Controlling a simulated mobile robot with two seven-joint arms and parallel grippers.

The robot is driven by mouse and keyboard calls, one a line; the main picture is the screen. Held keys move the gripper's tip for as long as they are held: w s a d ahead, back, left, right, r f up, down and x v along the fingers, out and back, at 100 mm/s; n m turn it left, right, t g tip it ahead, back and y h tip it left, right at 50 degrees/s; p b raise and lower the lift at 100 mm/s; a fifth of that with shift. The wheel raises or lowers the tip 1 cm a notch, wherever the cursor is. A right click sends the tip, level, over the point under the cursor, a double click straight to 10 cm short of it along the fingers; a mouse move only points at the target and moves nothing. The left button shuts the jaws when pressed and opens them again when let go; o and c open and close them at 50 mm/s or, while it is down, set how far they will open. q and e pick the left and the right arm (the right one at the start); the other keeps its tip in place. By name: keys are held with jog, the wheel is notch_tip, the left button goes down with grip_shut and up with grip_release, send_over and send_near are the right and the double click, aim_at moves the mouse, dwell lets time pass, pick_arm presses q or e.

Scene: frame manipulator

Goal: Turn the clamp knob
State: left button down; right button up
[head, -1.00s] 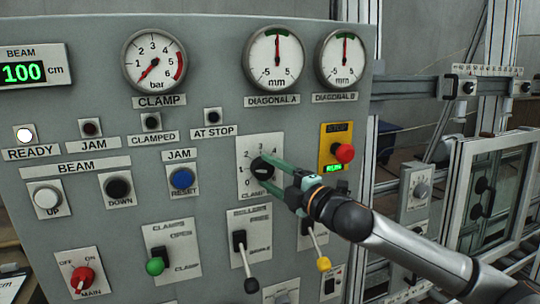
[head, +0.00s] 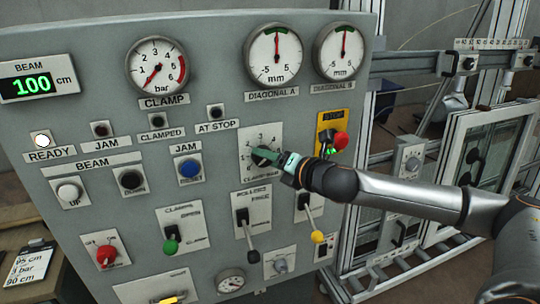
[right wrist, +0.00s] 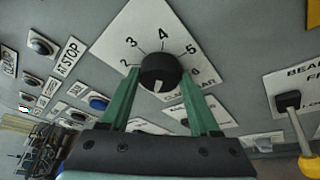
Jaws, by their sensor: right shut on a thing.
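The black clamp knob (head: 262,156) sits on a white scale plate (head: 258,137) on the grey panel. In the right wrist view, the knob (right wrist: 160,72) has a white mark on its lower side, and the numbers 2 to 6 arc around it. My right gripper (head: 275,155) is shut on the knob, with its green fingers (right wrist: 159,80) on either side of it. In the head view the gripper hides part of the knob and plate. The clamp gauge (head: 156,66) has its red needle pointing lower left, near the low end. My left gripper is not in view.
A yellow plate with a red stop button (head: 341,141) is just right of my right gripper. Levers with black (head: 253,256) and yellow (head: 317,236) ends hang below. A note card (head: 30,264) lies at lower left. A glazed frame (head: 480,150) stands at right.

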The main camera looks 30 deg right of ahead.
jog(key=shift+r+n+h, duration=0.1)
jog(key=shift+n+h, duration=0.2)
jog(key=shift+n, duration=0.2)
jog(key=shift+g, duration=0.3)
jog(key=o, duration=1.4)
jog(key=shift+c, duration=0.2)
jog(key=b+v, duration=0.4)
jog(key=v, duration=0.8)
jog(key=shift+s, duration=0.25)
